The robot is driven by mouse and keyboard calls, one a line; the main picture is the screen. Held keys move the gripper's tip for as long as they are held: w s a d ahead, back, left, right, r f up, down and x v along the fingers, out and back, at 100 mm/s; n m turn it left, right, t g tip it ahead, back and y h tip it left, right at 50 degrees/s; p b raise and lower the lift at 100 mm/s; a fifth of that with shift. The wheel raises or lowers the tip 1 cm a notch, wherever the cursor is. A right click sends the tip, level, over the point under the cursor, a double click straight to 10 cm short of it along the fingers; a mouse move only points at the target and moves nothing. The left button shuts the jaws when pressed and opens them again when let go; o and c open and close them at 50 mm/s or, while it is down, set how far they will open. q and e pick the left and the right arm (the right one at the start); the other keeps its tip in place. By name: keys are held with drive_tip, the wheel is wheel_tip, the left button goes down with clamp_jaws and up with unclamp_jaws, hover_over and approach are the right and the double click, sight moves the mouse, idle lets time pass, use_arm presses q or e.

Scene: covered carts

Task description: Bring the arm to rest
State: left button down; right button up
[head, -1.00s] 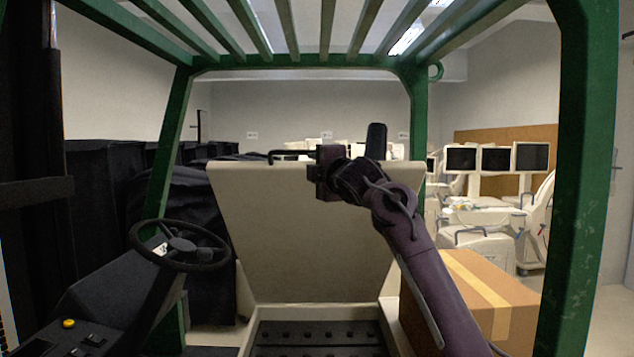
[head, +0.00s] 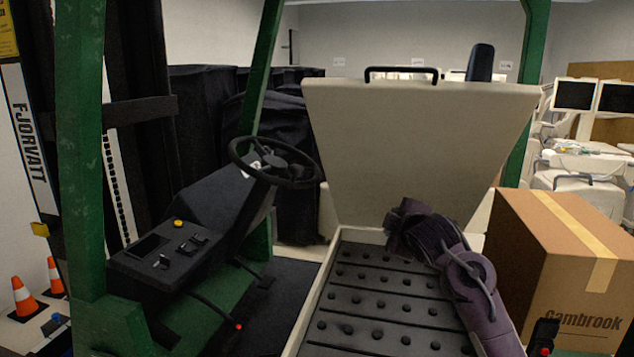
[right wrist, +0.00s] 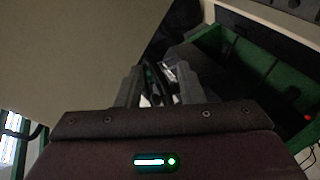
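My right arm (head: 475,285) comes in from the lower right in the head view and reaches over the dark studded seat. Its gripper end (head: 408,228) is low in front of the beige backrest panel, and its fingers are hard to make out there. In the right wrist view the two grey fingers of my right gripper (right wrist: 158,88) stand apart, with nothing seen held between them. My left arm and gripper do not show.
The beige panel (head: 410,140) with a black handle stands behind the seat (head: 375,300). A steering wheel (head: 275,162) and console (head: 180,240) are at left. A cardboard box (head: 560,260) stands close right of the arm. Green posts (head: 80,120) frame the cab.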

drive_tip(key=s+f+m+g, duration=0.6)
drive_tip(key=s+f+m, duration=0.1)
drive_tip(key=s+f, duration=1.5)
drive_tip(key=s+d+f+m+g, duration=0.1)
drive_tip(key=s+f+m+g, duration=0.2)
drive_tip(key=s, duration=0.7)
drive_tip(key=s+d+f+m+g, duration=0.15)
drive_tip(key=s+f, duration=0.25)
drive_tip(key=s, duration=0.7)
wheel_tip(320, 180, down, 32)
drive_tip(key=a+g+b, duration=0.1)
drive_tip(key=g+b, duration=0.1)
drive_tip(key=b, duration=0.2)
drive_tip(key=s+d+f+b, duration=0.1)
drive_tip(key=s+f+b, duration=0.1)
drive_tip(key=s+f, duration=0.8)
drive_tip(key=s+d+f+h+b, duration=0.1)
drive_tip(key=s+d+f+b, duration=0.1)
drive_tip(key=s+f, duration=0.9)
wheel_tip(320, 180, down, 3)
drive_tip(key=shift+d+f+g, duration=0.2)
drive_tip(key=shift+d+g, duration=0.05)
drive_tip(key=shift+g, duration=0.1)
